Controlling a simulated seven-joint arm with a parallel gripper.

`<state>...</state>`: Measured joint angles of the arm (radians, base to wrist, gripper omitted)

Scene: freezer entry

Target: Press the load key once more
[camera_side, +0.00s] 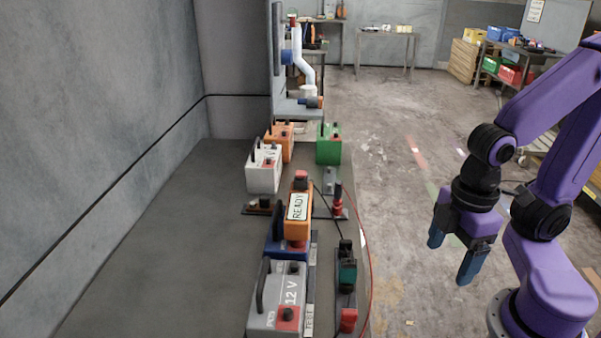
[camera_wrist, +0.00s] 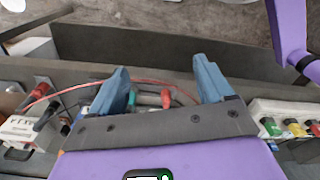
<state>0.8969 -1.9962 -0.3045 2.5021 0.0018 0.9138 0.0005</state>
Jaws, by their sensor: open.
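An orange device (camera_side: 299,208) with a white READY sign stands on the bench, behind a grey 12 V battery (camera_side: 275,300). A red part (camera_side: 301,176) sits on the device's top; I cannot tell whether it is the load key. No part is legibly marked as that key. My gripper (camera_side: 452,255) hangs open and empty to the right of the bench, apart from the device. In the wrist view, its blue fingers (camera_wrist: 160,85) are spread, with a red and a green part showing beyond them, too small to identify.
White (camera_side: 263,170), orange (camera_side: 281,141) and green (camera_side: 329,147) batteries stand farther back on the bench (camera_side: 165,250). A teal and black part (camera_side: 347,272) and a red cable (camera_side: 368,255) lie along its right edge. The bench's left side is clear.

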